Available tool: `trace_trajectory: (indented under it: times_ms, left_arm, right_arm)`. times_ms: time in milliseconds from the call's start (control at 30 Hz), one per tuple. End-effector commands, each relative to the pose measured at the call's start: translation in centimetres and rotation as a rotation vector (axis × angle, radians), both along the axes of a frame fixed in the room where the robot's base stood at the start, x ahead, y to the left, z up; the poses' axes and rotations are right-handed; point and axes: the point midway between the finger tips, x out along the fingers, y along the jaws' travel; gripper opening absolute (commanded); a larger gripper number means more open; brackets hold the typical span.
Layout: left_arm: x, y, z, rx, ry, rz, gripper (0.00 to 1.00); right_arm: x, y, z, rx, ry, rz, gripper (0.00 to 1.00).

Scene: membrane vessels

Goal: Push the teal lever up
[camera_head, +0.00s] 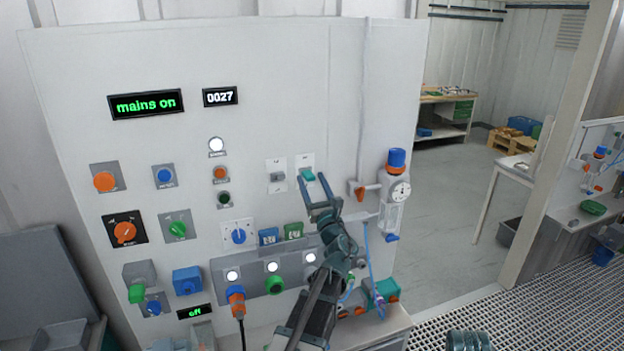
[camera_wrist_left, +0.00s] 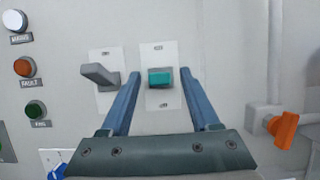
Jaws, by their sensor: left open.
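The teal lever (camera_head: 308,174) sits on a pale switch plate on the upright panel. In the left wrist view the teal lever (camera_wrist_left: 160,77) shows end-on near the middle of its plate (camera_wrist_left: 161,100). My left gripper (camera_head: 309,178) is open in front of it, coming from below. In the left wrist view the fingers of my left gripper (camera_wrist_left: 160,72) stand on either side of the lever, with clear gaps. I cannot tell how deep the tips reach. The right gripper is not in view.
A grey lever (camera_wrist_left: 100,75) on its own plate stands just left, close to my left finger. An orange valve handle (camera_wrist_left: 284,129) and a blue-capped gauge (camera_head: 398,185) are to the right. Buttons and knobs fill the panel's left. The panel above the levers is clear.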

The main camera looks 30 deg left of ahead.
Motion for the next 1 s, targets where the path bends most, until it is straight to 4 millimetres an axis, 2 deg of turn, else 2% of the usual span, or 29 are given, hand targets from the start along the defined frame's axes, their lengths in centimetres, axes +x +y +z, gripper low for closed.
trace_trajectory:
  times_ms: [300, 367, 667, 867, 1000]
  left_arm:
    - [0.1, 0.2, 0.1, 0.000, 0.000, 0.000, 0.62]
    - [0.1, 0.2, 0.1, 0.000, 0.000, 0.000, 0.54]
    - [0.1, 0.2, 0.1, 0.000, 0.000, 0.000, 0.00]
    - [0.1, 0.2, 0.2, -0.002, 0.001, 0.001, 0.00]
    - [0.0, 0.2, 1.0, -0.034, 0.028, 0.003, 0.00]
  right_arm:
    - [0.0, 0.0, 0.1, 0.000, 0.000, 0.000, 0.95]
    - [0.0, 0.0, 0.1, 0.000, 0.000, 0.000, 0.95]
    - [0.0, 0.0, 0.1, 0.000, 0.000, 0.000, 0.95]
    - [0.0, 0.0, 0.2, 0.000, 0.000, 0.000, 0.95]
    - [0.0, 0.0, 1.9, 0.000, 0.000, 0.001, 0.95]
